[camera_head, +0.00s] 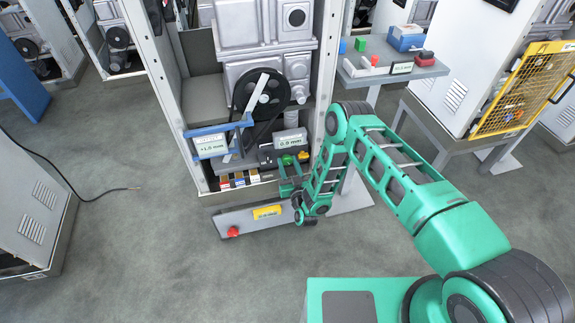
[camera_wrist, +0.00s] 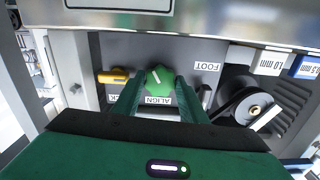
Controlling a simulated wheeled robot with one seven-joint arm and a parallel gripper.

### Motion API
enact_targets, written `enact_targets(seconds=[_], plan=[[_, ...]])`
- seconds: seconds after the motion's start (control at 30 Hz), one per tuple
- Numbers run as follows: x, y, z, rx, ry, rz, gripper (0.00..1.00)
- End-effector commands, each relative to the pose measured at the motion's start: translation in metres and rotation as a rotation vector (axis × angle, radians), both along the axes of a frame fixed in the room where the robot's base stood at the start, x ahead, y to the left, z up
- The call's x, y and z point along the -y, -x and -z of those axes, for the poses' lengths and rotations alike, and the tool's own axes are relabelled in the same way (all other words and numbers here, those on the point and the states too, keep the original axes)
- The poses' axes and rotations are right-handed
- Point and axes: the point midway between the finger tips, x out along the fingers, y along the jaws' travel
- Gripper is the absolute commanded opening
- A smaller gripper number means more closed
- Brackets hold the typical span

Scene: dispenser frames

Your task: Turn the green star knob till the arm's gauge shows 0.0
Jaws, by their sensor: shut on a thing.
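The green star knob (camera_wrist: 158,80) shows in the wrist view above an "ALIGN" label, with a white pointer mark tilted to the upper left. My gripper (camera_head: 289,170) reaches into the lower front of the open machine cabinet. In the wrist view its two fingers stand at either side of the knob, shut on it. A display on a blue arm (camera_head: 236,127) at the left appears to read +1.5 mm (camera_head: 211,146). A second grey gauge box (camera_head: 290,139) above the knob appears to read 0.0 mm. The small digits are hard to read.
A grey side table (camera_head: 394,73) stands right of the cabinet. Open floor lies in front at left.

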Motion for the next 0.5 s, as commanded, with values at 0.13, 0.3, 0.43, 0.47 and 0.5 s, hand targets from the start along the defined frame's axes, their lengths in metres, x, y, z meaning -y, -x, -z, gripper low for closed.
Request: enact_targets(seconds=[0.13,0.3,0.43,0.47,0.5], plan=[[-0.0004,0.0007,0.0006,-0.040,-0.130,-0.001,0.16],[0.0003,0.0005,0.0008,-0.084,-0.285,0.000,0.16],[0.0008,0.0004,0.0010,-0.117,-0.400,0.000,0.16],[0.0009,0.0005,0.0010,-0.125,-0.426,0.000,0.16],[0.0009,0.0005,0.0010,-0.135,-0.461,0.001,0.16]])
